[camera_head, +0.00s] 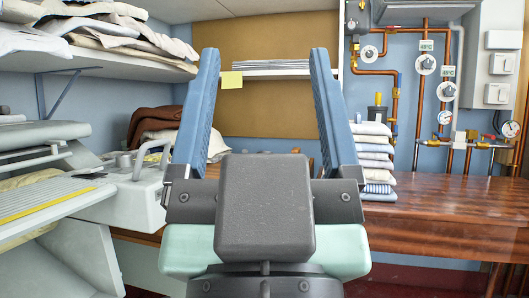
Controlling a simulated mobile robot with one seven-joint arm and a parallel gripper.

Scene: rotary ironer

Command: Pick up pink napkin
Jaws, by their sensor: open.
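My gripper (264,62) fills the middle of the head view. Its two blue fingers point up and stand wide apart, with nothing between them. I cannot make out a pink napkin in this view. My gripper and its dark body hide part of the table and wall behind. A brown folded cloth (152,120) lies on a pile of paler cloth left of the gripper, partly behind its left finger. A neat stack of folded white and blue cloths (374,158) stands on the wooden table just right of the gripper.
A white ironing machine (140,195) stands at the left. Above it, a shelf (120,60) bears piled cloths. The wooden table (450,205) is mostly clear at the right. Copper pipes with gauges (425,65) run along the wall behind it.

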